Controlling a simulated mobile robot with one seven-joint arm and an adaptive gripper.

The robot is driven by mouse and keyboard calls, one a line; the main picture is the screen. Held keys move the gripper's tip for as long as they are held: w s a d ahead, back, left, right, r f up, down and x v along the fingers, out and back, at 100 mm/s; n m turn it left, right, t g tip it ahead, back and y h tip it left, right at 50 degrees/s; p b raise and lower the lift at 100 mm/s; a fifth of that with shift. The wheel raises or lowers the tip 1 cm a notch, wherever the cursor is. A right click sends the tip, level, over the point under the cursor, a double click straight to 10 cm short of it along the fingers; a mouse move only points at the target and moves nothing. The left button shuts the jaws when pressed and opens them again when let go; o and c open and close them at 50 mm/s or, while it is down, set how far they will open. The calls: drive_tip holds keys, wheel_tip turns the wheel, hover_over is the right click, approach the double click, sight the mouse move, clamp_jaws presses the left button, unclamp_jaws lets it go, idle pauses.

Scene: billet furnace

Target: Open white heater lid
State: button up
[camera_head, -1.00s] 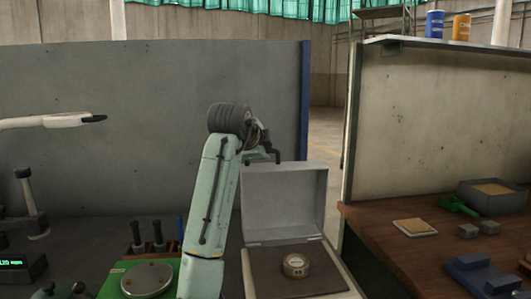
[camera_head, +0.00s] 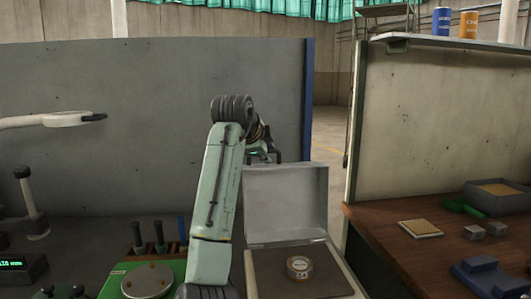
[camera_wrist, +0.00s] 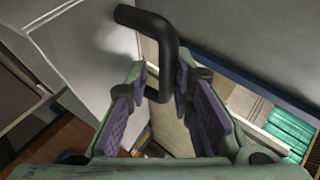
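The white heater's lid (camera_head: 285,205) stands raised, roughly upright, at the back of the heater base (camera_head: 252,272). A round labelled tin (camera_head: 299,267) sits on the dark plate inside. In the wrist view the pale lid (camera_wrist: 85,45) carries a bent black handle (camera_wrist: 150,28). The handle's end reaches into the gap between the purple-padded fingers of my gripper (camera_wrist: 161,80). The fingers are spread, with space visible around the handle. In the head view my gripper is by the lid's top edge, partly hidden by my arm.
A grey partition (camera_head: 150,130) stands behind the lid. A wooden bench (camera_head: 390,245) at the right holds a grey tray (camera_head: 492,205) and small blocks. A green-based round plate (camera_head: 147,281) and upright dark-handled tools (camera_head: 148,240) are left of my arm.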

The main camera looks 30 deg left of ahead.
drive_tip(key=shift+o, duration=0.9)
drive_tip(key=shift+r, duration=0.1)
drive_tip(key=v, duration=1.2)
drive_tip(key=shift+s, duration=0.1)
